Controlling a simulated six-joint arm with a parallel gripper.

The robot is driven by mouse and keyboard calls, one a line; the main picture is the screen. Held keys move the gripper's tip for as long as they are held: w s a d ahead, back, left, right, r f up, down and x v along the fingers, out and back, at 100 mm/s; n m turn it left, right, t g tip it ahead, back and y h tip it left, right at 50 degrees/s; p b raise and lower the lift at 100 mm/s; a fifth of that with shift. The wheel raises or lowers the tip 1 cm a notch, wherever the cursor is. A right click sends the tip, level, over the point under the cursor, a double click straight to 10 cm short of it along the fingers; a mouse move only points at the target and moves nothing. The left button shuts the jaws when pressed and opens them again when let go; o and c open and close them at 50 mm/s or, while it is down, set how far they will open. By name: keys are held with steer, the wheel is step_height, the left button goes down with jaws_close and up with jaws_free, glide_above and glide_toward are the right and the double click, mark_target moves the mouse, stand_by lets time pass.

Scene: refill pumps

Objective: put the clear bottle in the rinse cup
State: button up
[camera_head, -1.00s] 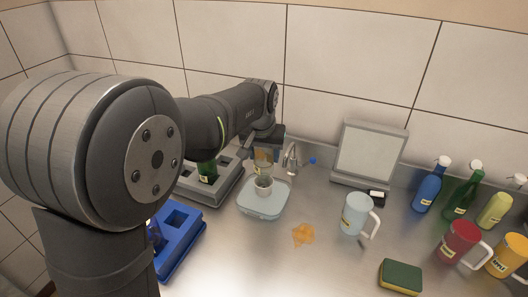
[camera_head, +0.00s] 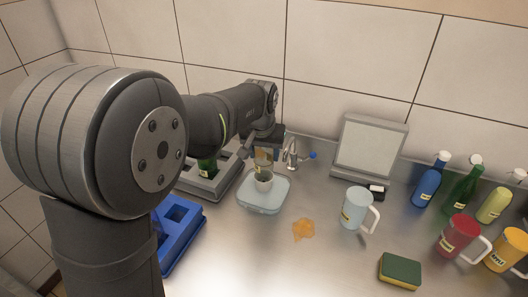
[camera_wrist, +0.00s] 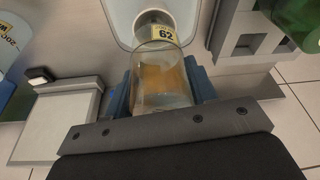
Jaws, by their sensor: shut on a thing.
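The clear bottle (camera_head: 263,157) is in my gripper (camera_head: 264,146), which is shut on it. In the wrist view the bottle (camera_wrist: 162,85) sits between the blue fingers of my gripper (camera_wrist: 163,92). A yellow label shows near its far end.
A faucet (camera_head: 290,155) stands just right of the cup. A grey rack (camera_head: 225,178) with a green bottle is to the left, and a blue rack (camera_head: 185,238) is nearer. A light blue mug (camera_head: 354,209), an orange spill (camera_head: 303,230) and a sponge (camera_head: 400,270) lie to the right.

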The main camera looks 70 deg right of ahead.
steer(key=shift+f, duration=0.6)
steer(key=o, duration=1.1)
steer(key=shift+o, duration=0.2)
steer(key=shift+r, duration=4.45)
